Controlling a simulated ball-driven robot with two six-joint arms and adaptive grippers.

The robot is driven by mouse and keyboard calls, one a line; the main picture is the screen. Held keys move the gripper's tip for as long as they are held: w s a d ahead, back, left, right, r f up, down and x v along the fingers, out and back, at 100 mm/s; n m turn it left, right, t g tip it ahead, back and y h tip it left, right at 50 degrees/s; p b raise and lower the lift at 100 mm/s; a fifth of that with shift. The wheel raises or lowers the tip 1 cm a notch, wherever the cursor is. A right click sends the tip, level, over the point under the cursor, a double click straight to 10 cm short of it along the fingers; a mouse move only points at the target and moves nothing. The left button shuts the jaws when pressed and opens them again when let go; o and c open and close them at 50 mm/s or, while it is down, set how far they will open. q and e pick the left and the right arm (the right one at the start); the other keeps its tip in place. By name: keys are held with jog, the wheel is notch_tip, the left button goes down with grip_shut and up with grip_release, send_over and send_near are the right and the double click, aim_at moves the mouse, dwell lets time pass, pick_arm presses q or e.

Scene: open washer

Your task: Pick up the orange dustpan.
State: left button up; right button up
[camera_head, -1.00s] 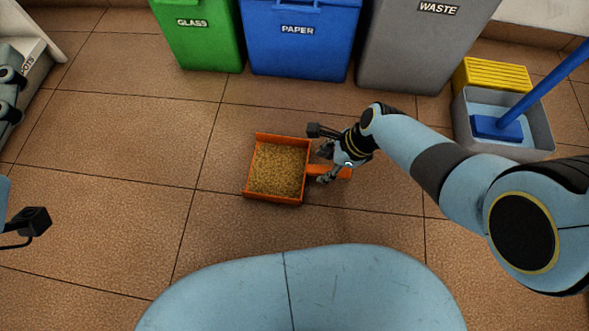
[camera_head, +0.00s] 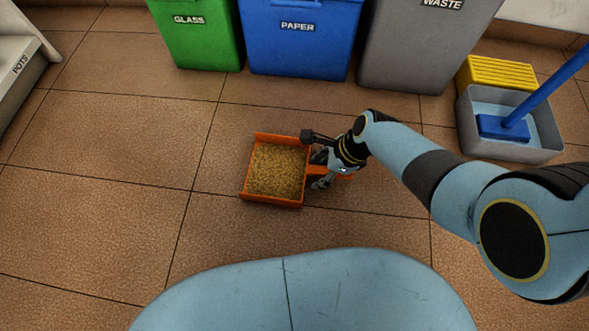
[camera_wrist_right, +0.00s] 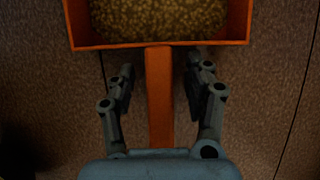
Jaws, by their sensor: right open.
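The orange dustpan (camera_head: 303,190) lies on the tiled floor with a heap of yellow-brown grains (camera_head: 277,170) in its pan. Its handle points right in the head view. My right gripper (camera_head: 318,171) is at the handle, close to the pan's right wall. In the right wrist view the open fingers (camera_wrist_right: 159,80) stand on both sides of the orange handle (camera_wrist_right: 159,100), with a gap on each side. The pan's rim (camera_wrist_right: 160,45) is just ahead of the fingertips. My left gripper is out of view.
A green glass bin (camera_head: 205,45), a blue paper bin (camera_head: 297,50) and a grey waste bin (camera_head: 415,55) stand behind the dustpan. A grey tub (camera_head: 520,150) with a blue-handled tool (camera_head: 545,90) and a yellow ribbed block (camera_head: 497,72) are at right. The floor left of the dustpan is clear.

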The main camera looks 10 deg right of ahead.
jog(key=shift+c, duration=0.3)
grip_shut()
